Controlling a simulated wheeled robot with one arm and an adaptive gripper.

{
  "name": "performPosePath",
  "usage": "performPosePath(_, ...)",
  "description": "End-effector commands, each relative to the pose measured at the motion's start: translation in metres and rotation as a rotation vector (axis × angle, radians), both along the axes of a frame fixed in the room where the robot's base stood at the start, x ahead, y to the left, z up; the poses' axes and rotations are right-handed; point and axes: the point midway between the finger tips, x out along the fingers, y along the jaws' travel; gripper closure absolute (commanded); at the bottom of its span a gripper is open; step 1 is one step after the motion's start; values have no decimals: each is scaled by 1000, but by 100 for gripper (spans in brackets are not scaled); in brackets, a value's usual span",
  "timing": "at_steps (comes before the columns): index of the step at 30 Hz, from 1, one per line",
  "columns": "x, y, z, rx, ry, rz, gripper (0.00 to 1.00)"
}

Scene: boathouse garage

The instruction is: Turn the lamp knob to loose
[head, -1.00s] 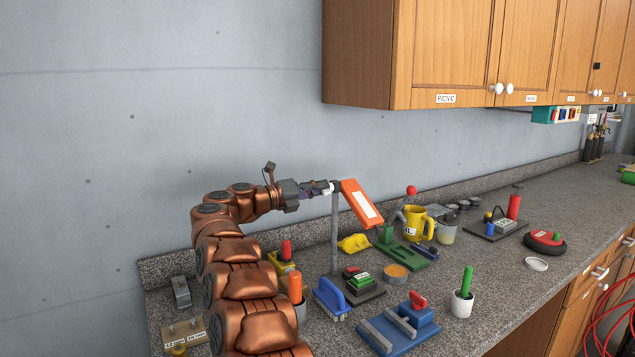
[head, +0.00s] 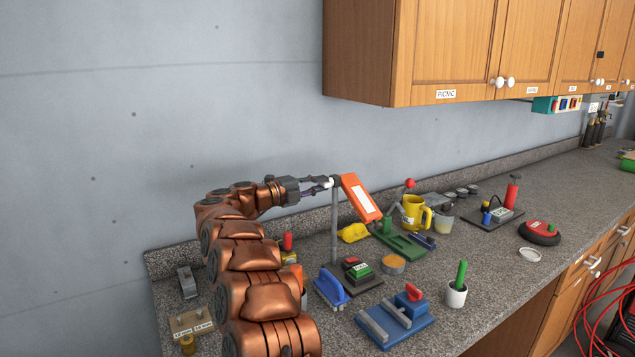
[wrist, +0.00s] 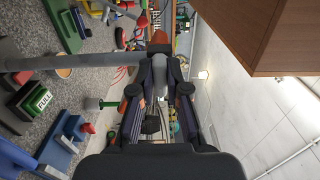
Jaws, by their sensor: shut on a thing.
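The lamp has an orange head (head: 360,198) with a white panel, on a thin grey post (head: 335,230) that stands on the counter. A pale knob (head: 328,183) sits at the joint at the top of the post. My gripper (head: 324,184) reaches in from the left, level with the joint, and is shut on the knob. In the wrist view the light grey knob (wrist: 159,72) is between the fingertips, with a small part of the orange lamp head (wrist: 159,38) beyond it. No loose or tight marking on the knob is readable.
A yellow mug (head: 413,211) stands to the right. A wooden cabinet (head: 450,50) hangs above right. The wall behind the arm is bare.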

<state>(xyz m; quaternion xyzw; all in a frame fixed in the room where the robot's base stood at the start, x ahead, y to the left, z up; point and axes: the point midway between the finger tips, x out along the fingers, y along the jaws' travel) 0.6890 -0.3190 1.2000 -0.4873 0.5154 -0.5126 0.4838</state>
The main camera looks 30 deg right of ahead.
Motion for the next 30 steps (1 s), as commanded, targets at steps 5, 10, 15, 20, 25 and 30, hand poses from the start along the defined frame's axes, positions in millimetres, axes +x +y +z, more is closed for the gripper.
performPosePath(5, -1, -2, 2, -2, 9, -2, 100)
performPosePath(10, -1, -2, 2, -3, 9, -3, 100)
performPosePath(15, -1, -2, 2, -3, 8, -3, 80)
performPosePath(20, -1, -2, 1, -1, 9, -3, 64)
performPosePath(25, -1, -1, 1, 0, 9, -2, 60)
performPosePath(30, 0, 0, 1, 0, 9, 0, 60)
